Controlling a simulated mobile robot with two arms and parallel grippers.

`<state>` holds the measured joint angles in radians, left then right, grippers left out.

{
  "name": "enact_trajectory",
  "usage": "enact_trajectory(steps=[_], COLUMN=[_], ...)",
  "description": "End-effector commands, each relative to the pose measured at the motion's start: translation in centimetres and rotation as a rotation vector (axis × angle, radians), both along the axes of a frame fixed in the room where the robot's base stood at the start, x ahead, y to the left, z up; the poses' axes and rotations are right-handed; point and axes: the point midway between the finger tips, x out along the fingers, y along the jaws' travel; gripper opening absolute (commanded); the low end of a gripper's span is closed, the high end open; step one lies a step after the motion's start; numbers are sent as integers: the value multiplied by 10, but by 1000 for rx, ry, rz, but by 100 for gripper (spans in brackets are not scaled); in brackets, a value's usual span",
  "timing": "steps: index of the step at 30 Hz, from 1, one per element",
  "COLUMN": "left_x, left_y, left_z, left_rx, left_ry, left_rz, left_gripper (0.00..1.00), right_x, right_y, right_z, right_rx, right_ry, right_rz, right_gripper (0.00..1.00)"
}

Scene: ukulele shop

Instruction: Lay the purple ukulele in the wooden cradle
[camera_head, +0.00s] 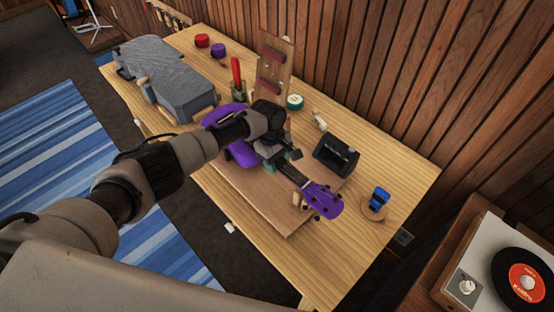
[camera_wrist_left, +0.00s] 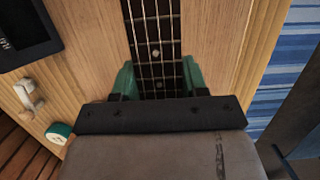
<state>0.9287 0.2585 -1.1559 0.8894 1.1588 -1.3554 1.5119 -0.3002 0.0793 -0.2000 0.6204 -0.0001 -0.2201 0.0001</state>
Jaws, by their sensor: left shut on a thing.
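The purple ukulele (camera_head: 322,201) lies diagonally over the workbench, its headstock toward the front right and its body toward the back left, partly hidden by my arm. My left gripper (camera_head: 284,158) is shut on its neck. In the left wrist view, the green fingertips (camera_wrist_left: 157,78) sit on both sides of the strung neck (camera_wrist_left: 154,28). The wooden cradle (camera_head: 285,221) appears to be the flat board under the ukulele, with a small wooden support near the headstock. Whether the ukulele rests on the supports or hangs just above them I cannot tell. My right gripper is not in view.
A grey case (camera_head: 165,72) lies at the bench's back left. The bench's front right is clear.

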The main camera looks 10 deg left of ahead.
Motion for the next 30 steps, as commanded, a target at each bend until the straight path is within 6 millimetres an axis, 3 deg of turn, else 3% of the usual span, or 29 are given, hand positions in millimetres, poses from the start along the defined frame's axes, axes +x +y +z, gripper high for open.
enact_trajectory(steps=[11,12,17,30], left_x=[1,1,0,0], left_y=[0,0,0,0], left_z=[-1,-1,-1,-2], left_rx=[0,0,-1,0], left_ry=[-2,-2,-2,0], left_rz=[-1,-1,-1,0], left_gripper=[0,48,72,73], right_x=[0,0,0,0], right_y=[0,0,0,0], right_z=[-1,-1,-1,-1], right_rx=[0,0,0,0], right_ry=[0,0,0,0], right_rz=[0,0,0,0], right_gripper=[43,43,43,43])
